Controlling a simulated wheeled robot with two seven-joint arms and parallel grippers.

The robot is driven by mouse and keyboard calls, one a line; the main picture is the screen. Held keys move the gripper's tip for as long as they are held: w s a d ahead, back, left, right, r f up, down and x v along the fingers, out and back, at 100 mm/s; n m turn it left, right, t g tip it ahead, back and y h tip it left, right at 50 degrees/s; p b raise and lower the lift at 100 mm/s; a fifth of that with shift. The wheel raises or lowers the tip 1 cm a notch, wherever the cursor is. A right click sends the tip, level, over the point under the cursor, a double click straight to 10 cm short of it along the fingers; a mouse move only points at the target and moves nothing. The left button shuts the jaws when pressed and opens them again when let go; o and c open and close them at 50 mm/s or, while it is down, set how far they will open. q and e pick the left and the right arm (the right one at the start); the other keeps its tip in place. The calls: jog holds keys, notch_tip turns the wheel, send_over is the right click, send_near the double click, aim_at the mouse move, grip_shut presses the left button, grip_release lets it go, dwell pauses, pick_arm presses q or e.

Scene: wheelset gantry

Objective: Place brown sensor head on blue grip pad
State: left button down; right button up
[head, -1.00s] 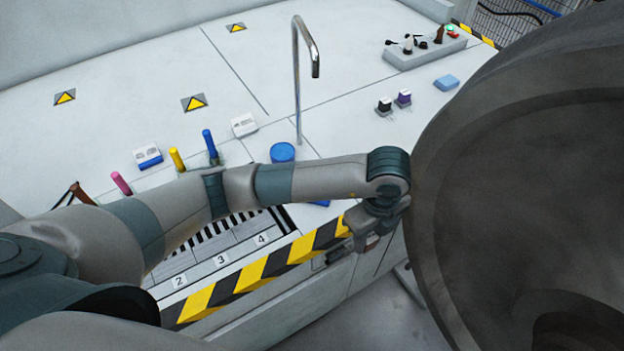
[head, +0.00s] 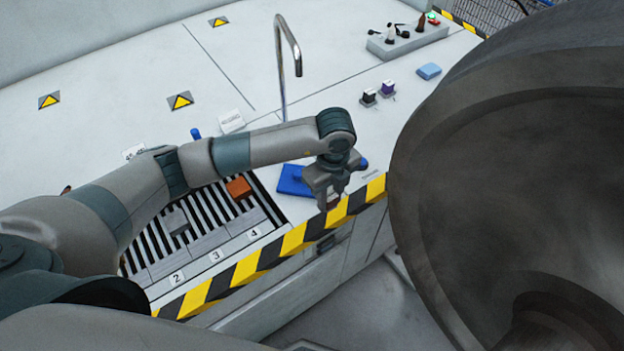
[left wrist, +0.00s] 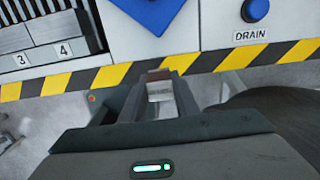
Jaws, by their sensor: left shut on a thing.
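My left gripper (head: 334,196) is over the striped front edge of the bench, its fingers pointing down. In the left wrist view it (left wrist: 153,100) is shut on a small block with a brown end and a silvery body, the brown sensor head (left wrist: 160,76). In the head view the fingers mostly hide it. The blue grip pad (head: 292,181) lies flat on the bench just left of the gripper, partly behind my arm. It also shows at the top of the left wrist view (left wrist: 150,9), apart from the held piece. My right gripper is not in view.
A striped rack with numbered slots (head: 215,256) lies left of the pad, holding an orange-brown block (head: 238,188) and a grey block (head: 175,221). A bent metal tap (head: 281,70) stands behind my arm. A large dark rounded body (head: 500,180) fills the right side.

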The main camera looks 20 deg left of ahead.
pick_arm(q)
jog(key=w+a+p, duration=0.1)
jog(key=w+a, duration=0.1)
jog(key=a, duration=0.1)
jog(key=w+a+p, duration=0.1)
jog(key=w+a, duration=0.1)
jog(key=a, duration=0.1)
jog(key=shift+w, duration=0.35)
notch_tip(320, 180, down, 2)
jog(key=shift+f+p, duration=0.25)
jog(key=shift+p, duration=0.65)
jog(key=shift+f, duration=0.5)
jog(key=shift+f, duration=0.2)
jog(key=c, duration=1.4)
grip_release()
jog(key=shift+r, duration=0.1)
jog(key=shift+o, duration=0.2)
